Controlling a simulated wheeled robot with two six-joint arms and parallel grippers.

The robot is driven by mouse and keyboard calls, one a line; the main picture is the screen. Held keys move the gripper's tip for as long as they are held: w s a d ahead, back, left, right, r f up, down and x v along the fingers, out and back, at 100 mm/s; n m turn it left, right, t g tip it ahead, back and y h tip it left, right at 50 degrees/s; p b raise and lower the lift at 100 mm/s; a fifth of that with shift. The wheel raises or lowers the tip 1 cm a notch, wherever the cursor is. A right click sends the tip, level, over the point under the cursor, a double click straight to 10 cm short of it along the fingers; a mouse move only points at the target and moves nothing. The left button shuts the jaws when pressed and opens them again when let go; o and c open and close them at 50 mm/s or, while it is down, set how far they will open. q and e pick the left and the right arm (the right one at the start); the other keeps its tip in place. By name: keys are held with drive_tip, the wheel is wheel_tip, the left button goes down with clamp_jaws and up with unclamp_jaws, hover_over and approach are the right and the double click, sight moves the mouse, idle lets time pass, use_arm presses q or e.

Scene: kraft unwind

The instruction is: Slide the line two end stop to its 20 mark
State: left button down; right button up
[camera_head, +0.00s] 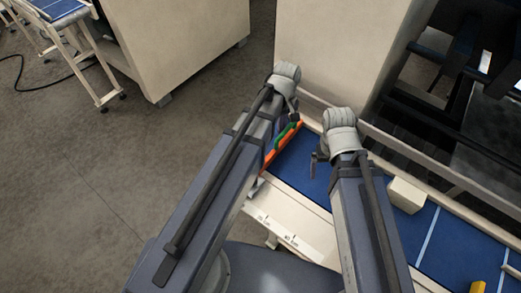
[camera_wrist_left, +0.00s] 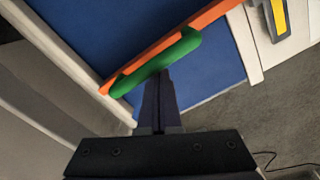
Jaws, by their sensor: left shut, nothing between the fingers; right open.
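The end stop is an orange bar (camera_head: 283,142) with a green handle (camera_head: 285,131), lying across the blue belt (camera_head: 316,178) in the head view. The left wrist view shows the orange bar (camera_wrist_left: 190,32) and green handle (camera_wrist_left: 160,62) close up. My left gripper (camera_wrist_left: 162,74) is shut and empty, its fingertips at the near side of the green handle; whether they touch it I cannot tell. It also shows in the head view (camera_head: 294,117). My right gripper (camera_head: 316,160) is open and empty above the belt. Small scale labels (camera_head: 276,228) on the cream rail are barely legible.
A pale block (camera_head: 406,195) sits on the belt to the right, near white cross lines. Yellow pieces (camera_head: 477,287) show at the lower right. A large cream cabinet (camera_head: 325,55) stands behind the belt. A yellow and grey part (camera_wrist_left: 279,18) is on the rail.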

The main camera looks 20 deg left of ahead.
use_arm(q)
drive_tip(key=shift+s+d, duration=0.5)
drive_tip(key=shift+d, duration=0.85)
drive_tip(key=shift+s+d, duration=0.5)
drive_tip(key=shift+d, duration=0.85)
drive_tip(key=shift+s+d, duration=0.5)
drive_tip(key=shift+d, duration=0.85)
idle(0.4)
